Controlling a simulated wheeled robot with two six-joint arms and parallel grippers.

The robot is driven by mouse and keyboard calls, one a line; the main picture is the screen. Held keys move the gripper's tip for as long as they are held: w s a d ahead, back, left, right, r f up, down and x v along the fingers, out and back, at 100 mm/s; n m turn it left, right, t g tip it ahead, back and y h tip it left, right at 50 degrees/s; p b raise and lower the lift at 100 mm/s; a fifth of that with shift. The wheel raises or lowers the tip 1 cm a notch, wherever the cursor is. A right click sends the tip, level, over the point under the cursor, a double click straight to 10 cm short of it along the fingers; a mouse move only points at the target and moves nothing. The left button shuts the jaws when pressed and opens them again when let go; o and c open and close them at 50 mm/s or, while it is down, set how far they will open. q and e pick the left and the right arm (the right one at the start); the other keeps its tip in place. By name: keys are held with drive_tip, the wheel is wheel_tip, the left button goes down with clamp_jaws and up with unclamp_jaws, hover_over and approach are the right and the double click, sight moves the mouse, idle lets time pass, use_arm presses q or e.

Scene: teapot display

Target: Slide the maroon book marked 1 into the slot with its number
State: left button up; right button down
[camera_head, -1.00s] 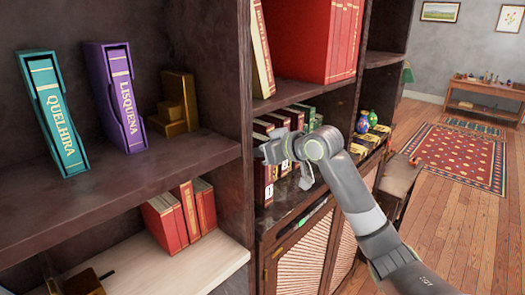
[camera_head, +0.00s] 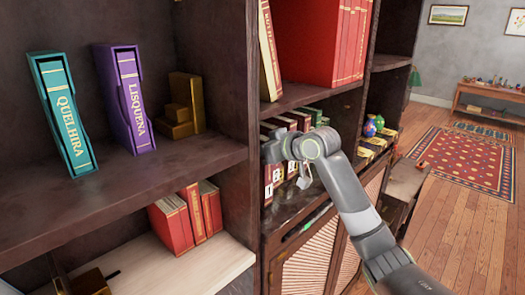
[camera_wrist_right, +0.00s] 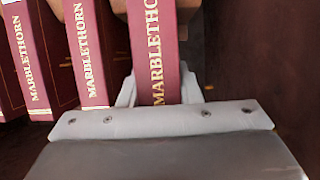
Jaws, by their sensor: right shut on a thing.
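My right gripper (camera_wrist_right: 158,88) is shut on a maroon book (camera_wrist_right: 155,45) with MARBLETHORN in gold on its spine; one finger shows on each side of the spine. In the head view my right gripper (camera_head: 273,150) is at the middle bookcase shelf, at the left end of a row of maroon books. Below it a maroon spine with a white label reading 1 (camera_head: 268,190) shows; the gripper hides its upper part. Two more maroon MARBLETHORN books (camera_wrist_right: 88,50) stand to the left in the wrist view, apart from the held one.
A dark upright panel (camera_head: 240,100) stands close left of my right gripper in the head view. Large red books (camera_head: 320,40) stand on the shelf above. Green books (camera_head: 310,113) and painted eggs (camera_head: 371,127) are farther along. Open floor (camera_head: 440,220) lies to the right.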

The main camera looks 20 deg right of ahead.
drive_tip(key=shift+w+a+r, duration=0.1)
drive_tip(key=shift+w+a, duration=0.15)
drive_tip(key=shift+w, duration=0.35)
drive_tip(key=shift+w+a, duration=0.3)
drive_tip(key=shift+w, duration=0.3)
drive_tip(key=shift+w+a+r, duration=0.1)
drive_tip(key=shift+w+a, duration=0.15)
drive_tip(key=shift+w, duration=0.35)
drive_tip(key=c, duration=1)
unclamp_jaws()
drive_tip(key=shift+s, duration=0.1)
drive_tip(key=shift+o, duration=0.2)
drive_tip(key=b+v, duration=0.7)
drive_tip(key=v, duration=1)
drive_tip(key=shift+s, duration=0.2)
drive_tip(key=shift+f, duration=0.15)
